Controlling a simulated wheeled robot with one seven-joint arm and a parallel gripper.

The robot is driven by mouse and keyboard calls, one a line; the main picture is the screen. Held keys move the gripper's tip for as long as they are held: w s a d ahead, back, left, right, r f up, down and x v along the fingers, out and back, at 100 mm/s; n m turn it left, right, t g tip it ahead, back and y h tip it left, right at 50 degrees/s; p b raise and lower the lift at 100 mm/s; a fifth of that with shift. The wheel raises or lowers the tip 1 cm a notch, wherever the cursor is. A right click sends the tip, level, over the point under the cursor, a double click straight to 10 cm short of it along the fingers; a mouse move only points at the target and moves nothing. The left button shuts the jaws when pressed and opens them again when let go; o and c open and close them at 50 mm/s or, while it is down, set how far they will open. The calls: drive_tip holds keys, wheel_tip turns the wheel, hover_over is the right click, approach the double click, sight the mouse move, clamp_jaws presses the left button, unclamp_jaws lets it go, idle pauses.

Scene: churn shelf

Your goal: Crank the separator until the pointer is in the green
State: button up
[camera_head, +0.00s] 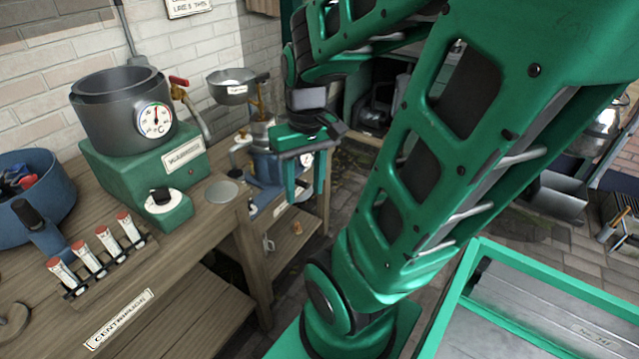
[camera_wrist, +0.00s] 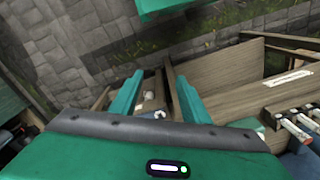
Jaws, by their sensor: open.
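The separator (camera_head: 264,168) appears to be the blue machine at the bench's far right end, with a brass stem and a wide steel bowl (camera_head: 231,87) on top. My gripper (camera_head: 306,188) is open and empty, fingers pointing down, in front of and to the right of it; it partly covers the machine. A small pale disc shows between the fingers, too small to read. I cannot make out the crank or the pointer. In the wrist view my open fingers (camera_wrist: 157,92) have a low wooden shelf with small items beyond them; the separator is not clear there.
A steel pot with a °C dial (camera_head: 155,119) stands on a green heater (camera_head: 143,172) on the wooden bench (camera_head: 205,215). Red-capped tubes (camera_head: 92,262) and a blue centrifuge tub (camera_head: 35,218) are nearer left. The stone floor (camera_head: 345,180) is open to the right of the bench.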

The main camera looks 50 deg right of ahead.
drive_tip(key=w+d+f+n+t+y, duration=0.1)
drive_tip(key=w+d+f+n, duration=0.2)
drive_tip(key=w+d+f, duration=0.45)
drive_tip(key=n+t, duration=0.3)
drive_tip(key=t, duration=0.8)
approach(308, 184)
drive_tip(key=x, duration=0.4)
drive_tip(key=shift+g, duration=0.3)
drive_tip(key=shift+x, duration=3.85)
drive_tip(key=shift+w, duration=0.3)
clamp_jaws()
